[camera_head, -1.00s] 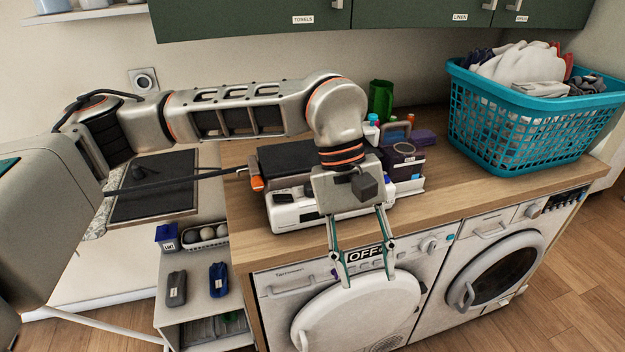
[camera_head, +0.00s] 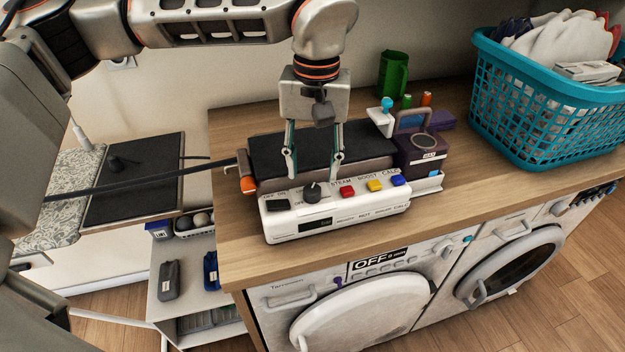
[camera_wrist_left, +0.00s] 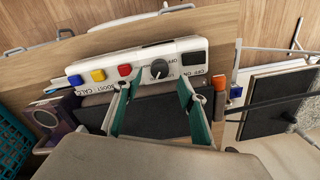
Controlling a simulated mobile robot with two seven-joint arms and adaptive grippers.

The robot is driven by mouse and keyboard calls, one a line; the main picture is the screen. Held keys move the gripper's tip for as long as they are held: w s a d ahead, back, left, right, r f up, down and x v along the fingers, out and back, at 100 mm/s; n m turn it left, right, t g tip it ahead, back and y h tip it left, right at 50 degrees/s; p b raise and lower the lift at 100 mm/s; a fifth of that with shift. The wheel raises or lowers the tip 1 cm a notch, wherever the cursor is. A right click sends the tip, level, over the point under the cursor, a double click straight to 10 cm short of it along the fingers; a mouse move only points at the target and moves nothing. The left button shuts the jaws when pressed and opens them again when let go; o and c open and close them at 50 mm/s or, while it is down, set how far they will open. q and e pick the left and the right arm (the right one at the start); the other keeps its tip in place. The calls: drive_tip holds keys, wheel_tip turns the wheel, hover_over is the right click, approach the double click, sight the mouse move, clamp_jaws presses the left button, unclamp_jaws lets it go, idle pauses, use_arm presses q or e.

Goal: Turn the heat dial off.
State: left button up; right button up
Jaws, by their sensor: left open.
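A white control unit (camera_head: 385,208) with a dark top lies on the wooden counter. Its dark round heat dial (camera_head: 312,193) is on the sloped front panel, between a black rocker switch (camera_head: 276,206) and a red button (camera_head: 347,192). In the wrist view the dial (camera_wrist_left: 159,69) has a light pointer mark, whose exact setting I cannot read. My left gripper (camera_head: 314,182) is open and points down, its fingertips on either side of the dial, a little above or behind it. In the wrist view the left gripper (camera_wrist_left: 159,78) holds nothing. My right gripper is not in view.
A yellow button (camera_head: 374,186) and a blue button (camera_head: 398,181) lie right of the red one. A dark purple box (camera_head: 422,152) stands at the unit's right end. A teal basket (camera_head: 540,110) stands farther right.

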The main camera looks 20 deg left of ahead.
sight(312, 189)
use_arm(q)
drive_tip(key=shift+a+f, duration=0.1)
drive_tip(key=shift+f, duration=2.65)
drive_tip(key=c, duration=1.1)
